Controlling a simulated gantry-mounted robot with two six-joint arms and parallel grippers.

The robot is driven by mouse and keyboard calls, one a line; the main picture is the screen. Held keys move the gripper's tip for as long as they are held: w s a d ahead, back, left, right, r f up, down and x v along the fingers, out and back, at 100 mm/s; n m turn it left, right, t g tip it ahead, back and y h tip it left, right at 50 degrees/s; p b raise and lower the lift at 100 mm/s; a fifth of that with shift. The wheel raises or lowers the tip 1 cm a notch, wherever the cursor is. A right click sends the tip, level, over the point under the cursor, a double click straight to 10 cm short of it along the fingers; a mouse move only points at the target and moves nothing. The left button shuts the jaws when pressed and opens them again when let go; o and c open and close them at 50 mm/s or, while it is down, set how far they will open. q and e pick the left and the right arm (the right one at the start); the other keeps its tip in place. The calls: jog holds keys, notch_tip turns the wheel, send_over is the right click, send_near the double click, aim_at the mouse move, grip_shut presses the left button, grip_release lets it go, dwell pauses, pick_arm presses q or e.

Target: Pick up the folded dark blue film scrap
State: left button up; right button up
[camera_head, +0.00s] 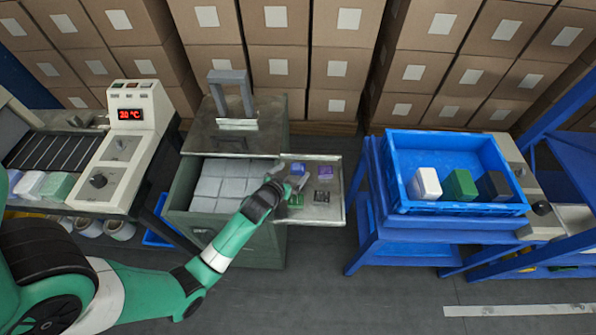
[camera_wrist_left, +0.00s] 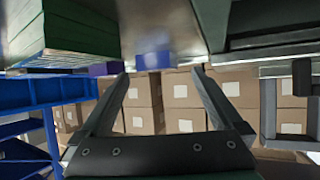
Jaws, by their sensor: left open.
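A small dark blue piece (camera_head: 298,168), which looks like the folded film scrap, lies on the metal side tray (camera_head: 334,212) near its back edge. It also shows in the left wrist view as a blue shape (camera_wrist_left: 153,60), just beyond and between my fingertips. My left gripper (camera_head: 292,182) is over the tray, right beside the blue piece. In the left wrist view its two fingers (camera_wrist_left: 161,75) are spread apart with nothing between them. Whether they touch the blue piece, I cannot tell. My right gripper is not in view.
A purple piece (camera_head: 324,172), a black piece (camera_head: 322,197) and a green piece (camera_head: 295,201) share the tray. The green one looms large in the left wrist view (camera_wrist_left: 70,30). A green bin (camera_head: 180,200) adjoins the tray's left. A blue crate (camera_head: 455,209) stands at right.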

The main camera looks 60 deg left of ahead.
aim_at(297, 168)
pick_arm(q)
jog(key=b+x, duration=0.1)
jog(key=x, duration=0.2)
jog(key=shift+w+a, duration=0.1)
jog(key=shift+w, duration=0.1)
jog(key=c, duration=1.4)
